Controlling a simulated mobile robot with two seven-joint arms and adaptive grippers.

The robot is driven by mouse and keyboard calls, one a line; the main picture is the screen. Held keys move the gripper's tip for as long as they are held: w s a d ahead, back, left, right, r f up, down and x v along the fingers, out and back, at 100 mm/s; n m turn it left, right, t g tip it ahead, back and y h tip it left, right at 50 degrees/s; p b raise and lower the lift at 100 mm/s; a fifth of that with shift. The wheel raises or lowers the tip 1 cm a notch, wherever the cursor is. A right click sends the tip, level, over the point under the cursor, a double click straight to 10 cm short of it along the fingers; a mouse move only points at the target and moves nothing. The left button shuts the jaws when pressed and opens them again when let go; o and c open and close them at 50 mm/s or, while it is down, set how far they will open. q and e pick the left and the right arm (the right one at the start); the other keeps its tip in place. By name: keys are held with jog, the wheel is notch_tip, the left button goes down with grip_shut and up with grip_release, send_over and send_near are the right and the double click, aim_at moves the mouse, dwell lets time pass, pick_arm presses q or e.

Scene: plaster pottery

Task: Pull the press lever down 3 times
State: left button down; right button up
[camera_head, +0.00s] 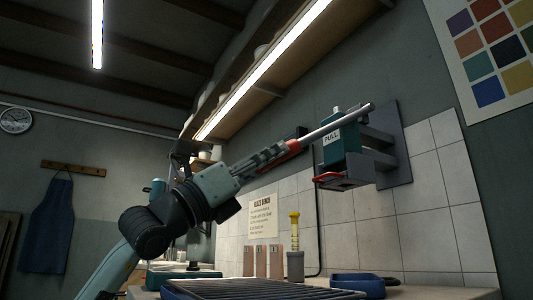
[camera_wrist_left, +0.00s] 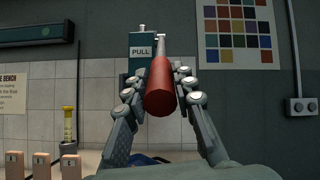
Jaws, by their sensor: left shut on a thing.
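The press (camera_head: 341,160) is a teal box with a PULL label, fixed to a grey wall plate at right of centre in the head view. Its lever has a grey metal shaft (camera_head: 342,123) and a red handle (camera_head: 292,147). The shaft slopes up to the right from the handle, past the press. My left gripper (camera_head: 280,151) is shut on the red handle, with its fingers covering part of it. In the left wrist view the red handle (camera_wrist_left: 160,88) lies between the fingers, pointing toward the press (camera_wrist_left: 142,48). My right gripper is not in view.
Below are a dark slatted rack (camera_head: 250,289), a blue clamp-like item (camera_head: 358,285), a yellow-topped tool (camera_head: 295,235) and several small tan blocks (camera_head: 262,261). A lit shelf (camera_head: 270,75) runs above my arm. The tiled wall stands behind.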

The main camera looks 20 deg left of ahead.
pick_arm(q)
jog(key=shift+d+f, duration=0.1)
jog(key=shift+f, duration=0.05)
jog(key=c, duration=1.3)
grip_release()
jog(key=shift+o, duration=0.2)
jog(key=v, duration=1.2)
jog(key=shift+r, duration=0.2)
jog(key=shift+c, duration=0.4)
